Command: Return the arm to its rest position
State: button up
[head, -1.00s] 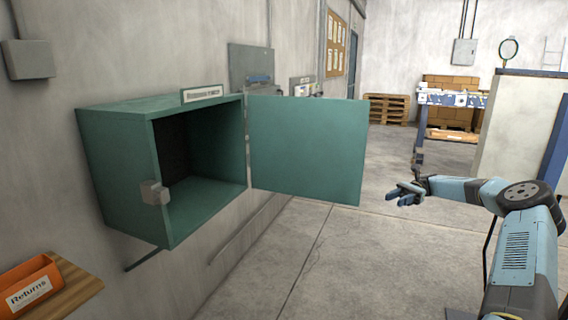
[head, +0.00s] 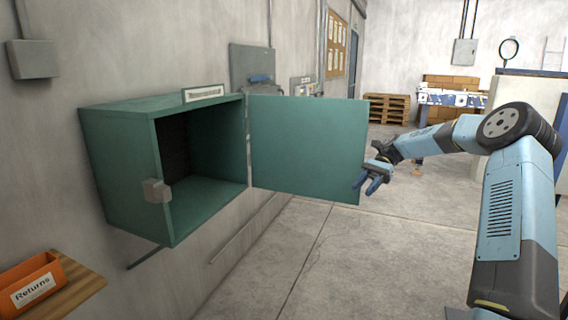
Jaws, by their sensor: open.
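My gripper (head: 366,184) is open and empty, at the end of my light-blue arm, which comes in from the right side of the view. Its fingers point down and to the left and overlap the lower right edge of the green cabinet door (head: 307,148) in the picture. I cannot tell whether they touch it. The green cabinet (head: 120,190) is fixed to the left wall. Its door stands wide open and its dark inside looks empty.
An orange bin (head: 33,285) marked "Returns" sits on a wooden shelf (head: 75,290) at the lower left. A grey wall box (head: 33,59) is above it. A pallet stack (head: 386,108) stands far back. The middle floor is clear.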

jog(key=s+a+r+n+t+h, duration=0.25)
jog(key=s+a+r+h, duration=0.2)
jog(key=s, duration=0.45)
jog(key=s+a+r+n+t+h, duration=0.25)
jog(key=s+a+r, duration=0.2)
jog(key=s, duration=0.35)
jog(key=s+d+r+n+t+h, duration=0.1)
jog(key=s+d+r+n+t, duration=0.1)
jog(key=s, duration=0.9)
jog(key=s+d+r+n+t+h, duration=0.1)
jog(key=s+d+n+t, duration=0.1)
jog(key=s+d+t, duration=0.2)
jog(key=shift+s+d+r+n+t+h, duration=0.3)
jog(key=shift+s+t, duration=1.3)
jog(key=shift+s, duration=2.1)
jog(key=shift+s+a+r, duration=0.1)
